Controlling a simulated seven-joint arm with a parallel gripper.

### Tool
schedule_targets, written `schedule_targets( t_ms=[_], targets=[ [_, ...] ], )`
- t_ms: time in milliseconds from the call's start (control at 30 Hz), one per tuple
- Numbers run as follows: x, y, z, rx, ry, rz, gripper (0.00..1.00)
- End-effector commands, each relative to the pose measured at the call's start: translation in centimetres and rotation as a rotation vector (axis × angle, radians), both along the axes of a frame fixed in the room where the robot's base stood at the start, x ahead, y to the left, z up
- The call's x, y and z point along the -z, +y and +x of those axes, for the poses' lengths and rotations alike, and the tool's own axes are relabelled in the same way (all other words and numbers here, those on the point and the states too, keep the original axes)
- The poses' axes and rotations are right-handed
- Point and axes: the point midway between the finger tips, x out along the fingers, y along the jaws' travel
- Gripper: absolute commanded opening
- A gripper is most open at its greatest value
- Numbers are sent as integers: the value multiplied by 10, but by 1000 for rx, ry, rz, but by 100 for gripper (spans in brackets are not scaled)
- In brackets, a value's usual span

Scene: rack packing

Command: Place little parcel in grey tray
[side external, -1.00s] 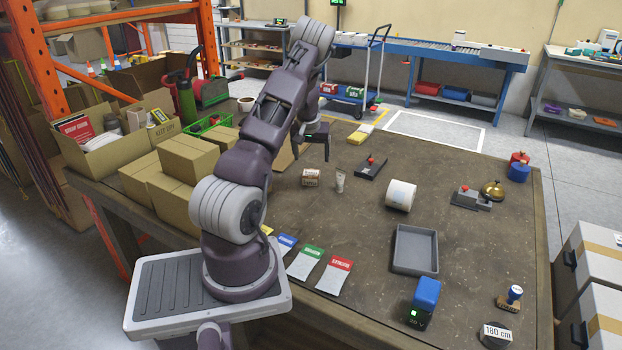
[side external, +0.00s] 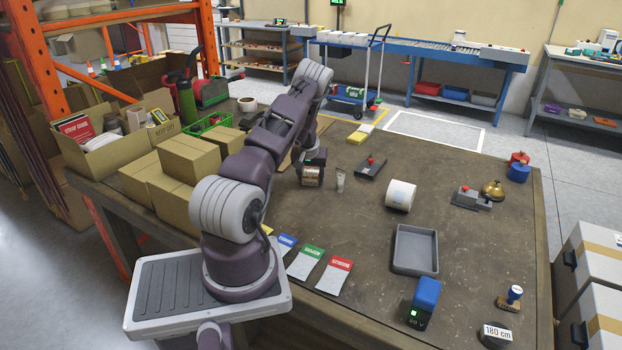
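The little parcel (side external: 311,178), a small brown box with a pale label, is on the brown table, left of a small upright tube. My gripper (side external: 312,176) points down right over it, with the dark fingers at either side of the parcel. Whether the fingers press on it or stand slightly apart is too small to tell. The parcel's top is hidden by the gripper. The grey tray (side external: 434,252), shallow and rectangular, lies empty on the table, to the right and nearer the camera.
The small tube (side external: 340,181) stands just right of the parcel. A white roll (side external: 400,195) lies between parcel and tray. A black device with a red knob (side external: 370,167) is behind. Brown cartons (side external: 172,200) are stacked at left. A blue-topped device (side external: 424,297) stands in front of the tray.

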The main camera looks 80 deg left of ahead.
Motion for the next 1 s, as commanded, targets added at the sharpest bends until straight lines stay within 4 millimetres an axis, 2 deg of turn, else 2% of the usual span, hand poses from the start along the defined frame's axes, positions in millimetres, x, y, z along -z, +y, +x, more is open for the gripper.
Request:
schedule_targets(
  t_ms=[33,200,267,467,800,900,1000],
  targets=[
    [0,0,0,0,0,0,47],
    [0,0,0,0,0,0,13],
    [0,0,0,0,0,0,3],
    [-5,0,0,2,0,2,3],
    [-83,1,1,3,0,4,3],
    [-96,1,1,2,-1,4,3],
    [-101,0,0,1,-1,1,3]
  ],
)
